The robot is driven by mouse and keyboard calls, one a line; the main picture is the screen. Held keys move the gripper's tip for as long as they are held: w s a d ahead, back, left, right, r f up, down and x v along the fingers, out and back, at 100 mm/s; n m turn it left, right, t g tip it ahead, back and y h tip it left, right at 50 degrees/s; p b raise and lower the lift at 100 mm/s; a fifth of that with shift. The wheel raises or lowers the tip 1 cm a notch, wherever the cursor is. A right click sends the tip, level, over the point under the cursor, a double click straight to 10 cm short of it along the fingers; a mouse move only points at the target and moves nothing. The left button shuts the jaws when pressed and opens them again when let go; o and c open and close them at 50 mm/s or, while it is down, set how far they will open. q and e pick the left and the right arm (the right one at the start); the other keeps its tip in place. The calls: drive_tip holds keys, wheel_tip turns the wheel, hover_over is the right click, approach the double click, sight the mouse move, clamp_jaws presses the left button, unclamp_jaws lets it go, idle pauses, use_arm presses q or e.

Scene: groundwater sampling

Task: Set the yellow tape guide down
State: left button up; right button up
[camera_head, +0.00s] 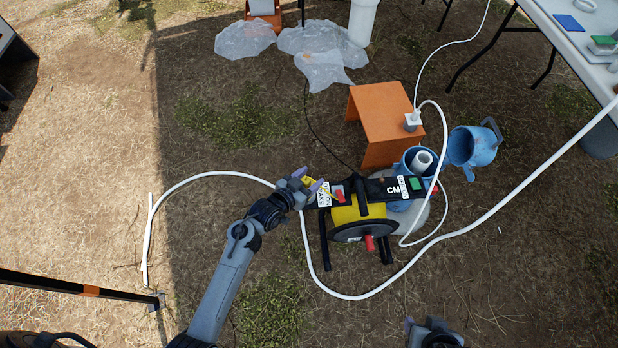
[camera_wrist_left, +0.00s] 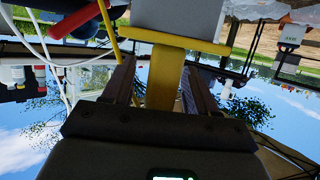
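The yellow tape guide (camera_head: 308,182) is between the purple-tipped fingers of my left gripper (camera_head: 307,180). In the left wrist view its yellow stem (camera_wrist_left: 164,82) runs between the two fingers, with a yellow crossbar (camera_wrist_left: 175,40) beyond them. The fingers appear closed about the stem, though contact on the left side is hard to see. The guide is at the left end of the black bar of the yellow reel (camera_head: 357,214); whether it touches the bar I cannot tell. My right gripper (camera_head: 430,330) shows only partly at the bottom edge, its opening unclear.
An orange stand (camera_head: 385,118) with a small white box is behind the reel. White tubing (camera_head: 450,235) loops around the reel. A white table (camera_head: 585,45) is upper right. Ground at left is mostly clear.

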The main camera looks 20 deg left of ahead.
use_arm(q)
drive_tip(key=shift+s+a+r+p, duration=0.15)
drive_tip(key=shift+s+r+p, duration=0.2)
drive_tip(key=shift+s+p, duration=0.05)
drive_tip(key=s+a+r+g+y+p, duration=0.1)
drive_tip(key=s+r+g, duration=0.2)
drive_tip(key=s, duration=0.6)
drive_tip(key=s+a+r+n+g+y+p, duration=0.1)
drive_tip(key=s+a+r+g+p, duration=0.1)
drive_tip(key=s, duration=0.7)
drive_tip(key=s+a+r+g+y+p, duration=0.1)
drive_tip(key=s+r+g, duration=0.3)
drive_tip(key=s, duration=0.5)
wheel_tip(320, 180, up, 2)
drive_tip(key=shift+s+a+r+n+g+y+p, duration=0.3)
drive_tip(key=shift+s+a+g+y, duration=0.1)
drive_tip(key=shift+a+y, duration=0.2)
wheel_tip(320, 180, up, 53)
drive_tip(key=p, duration=5.3)
